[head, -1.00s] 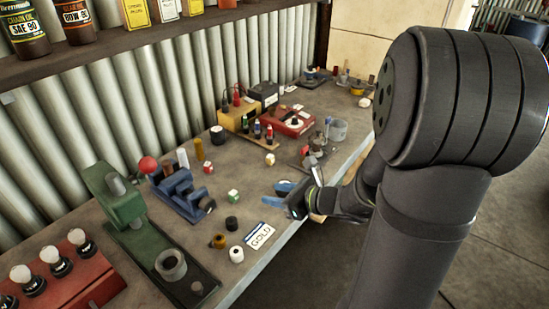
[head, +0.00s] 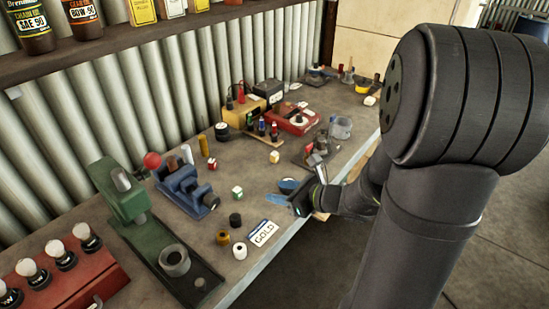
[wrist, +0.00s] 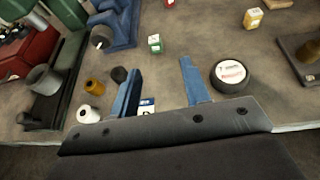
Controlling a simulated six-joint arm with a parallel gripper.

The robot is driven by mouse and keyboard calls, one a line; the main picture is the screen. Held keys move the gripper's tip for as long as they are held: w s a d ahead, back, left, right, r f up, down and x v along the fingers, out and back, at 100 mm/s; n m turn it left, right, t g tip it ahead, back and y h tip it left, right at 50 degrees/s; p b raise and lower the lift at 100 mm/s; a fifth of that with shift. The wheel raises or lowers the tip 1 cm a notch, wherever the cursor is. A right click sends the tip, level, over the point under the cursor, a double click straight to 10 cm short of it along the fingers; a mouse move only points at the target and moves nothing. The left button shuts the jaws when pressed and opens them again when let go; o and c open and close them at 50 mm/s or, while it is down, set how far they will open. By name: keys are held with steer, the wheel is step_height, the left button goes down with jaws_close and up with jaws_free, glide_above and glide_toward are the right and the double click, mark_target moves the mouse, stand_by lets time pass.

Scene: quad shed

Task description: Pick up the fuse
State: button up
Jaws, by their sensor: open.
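My gripper (head: 282,200) is open and empty, low over the bench's front edge beside the GOLD card (head: 263,232). In the wrist view its two blue fingers (wrist: 160,72) stand apart with bare bench between their tips; the card shows partly near the left finger. I cannot tell for certain which thing is the fuse. A yellow cylinder (head: 203,146) and a pale cylinder (head: 187,154) stand behind the blue vise (head: 184,185), away from my gripper. A round dark tin with a white label (wrist: 230,75) lies just right of the right finger.
A black cap (head: 235,220), a brass piece (head: 223,238) and a white roll (head: 239,250) stand left of the card. Small cubes (head: 237,192) are scattered farther back. A green press (head: 125,195) and red bulb box (head: 62,272) fill the left.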

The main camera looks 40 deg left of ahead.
steer(key=shift+o, duration=0.2)
step_height(320, 180, up, 10)
steer(key=m+t+h, duration=0.1)
steer(key=m+h, duration=1.3)
steer(key=m, duration=2.2)
glide_above(274, 153)
steer(key=f, duration=1.1)
steer(key=shift+w+d+f, duration=0.15)
steer(key=shift+d+f, duration=0.05)
steer(key=shift+f, duration=0.1)
steer(key=shift+a+f, duration=0.1)
steer(key=shift+f, duration=2.5)
jaws_close()
